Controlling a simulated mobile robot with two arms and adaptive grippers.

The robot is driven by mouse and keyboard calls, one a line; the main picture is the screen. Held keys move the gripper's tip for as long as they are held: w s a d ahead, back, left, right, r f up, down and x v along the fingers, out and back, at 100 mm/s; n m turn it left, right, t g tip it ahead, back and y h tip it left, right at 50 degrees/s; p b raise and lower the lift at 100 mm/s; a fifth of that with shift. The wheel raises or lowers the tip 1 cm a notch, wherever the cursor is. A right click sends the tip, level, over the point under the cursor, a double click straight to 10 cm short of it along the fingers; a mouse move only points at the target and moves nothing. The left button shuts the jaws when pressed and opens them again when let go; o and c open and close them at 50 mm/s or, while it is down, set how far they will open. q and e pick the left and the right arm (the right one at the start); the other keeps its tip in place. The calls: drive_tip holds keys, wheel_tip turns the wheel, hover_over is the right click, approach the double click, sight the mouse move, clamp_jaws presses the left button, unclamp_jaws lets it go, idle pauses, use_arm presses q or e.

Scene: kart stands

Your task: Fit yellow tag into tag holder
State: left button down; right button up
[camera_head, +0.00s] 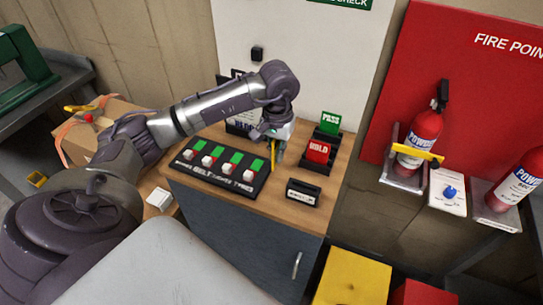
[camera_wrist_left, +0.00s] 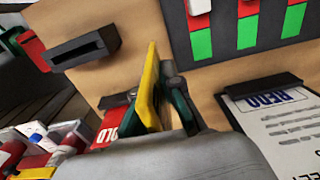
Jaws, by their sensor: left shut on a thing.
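My left gripper (camera_head: 275,142) is shut on the yellow tag (camera_head: 275,154), above the wooden cabinet top. In the left wrist view the yellow tag (camera_wrist_left: 150,85) stands nearly edge-on beside a dark finger (camera_wrist_left: 171,72). A black block with an open slot, which looks like the tag holder (camera_head: 303,193), stands at the front right of the top. Its slot shows empty in the left wrist view (camera_wrist_left: 85,48). The tag is apart from this block. My right gripper is not in view.
A black rack holds a green PASS tag (camera_head: 330,123) and a red HOLD tag (camera_head: 318,152), right of my gripper. A black board with switches (camera_head: 215,165) lies to the left. A clipboard (camera_wrist_left: 280,120) shows in the wrist view. Bare wood surrounds the slotted block.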

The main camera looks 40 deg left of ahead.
use_arm(q)
drive_tip(key=shift+s+a+f, duration=0.15)
drive_tip(key=shift+a+f, duration=0.15)
drive_tip(key=shift+a, duration=0.3)
drive_tip(key=shift+a+f, duration=0.1)
drive_tip(key=shift+f, duration=0.1)
wheel_tip(320, 180, down, 3)
drive_tip(key=shift+f+p, duration=0.1)
drive_tip(key=shift+p, duration=0.9)
drive_tip(key=shift+f, duration=0.4)
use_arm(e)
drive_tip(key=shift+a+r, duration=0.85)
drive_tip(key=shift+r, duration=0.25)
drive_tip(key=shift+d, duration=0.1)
use_arm(q)
drive_tip(key=shift+f+b, duration=0.2)
drive_tip(key=shift+b, duration=0.15)
drive_tip(key=c, duration=1.3)
unclamp_jaws()
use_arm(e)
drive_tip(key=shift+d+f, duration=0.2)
use_arm(q)
drive_tip(key=shift+r, duration=0.1)
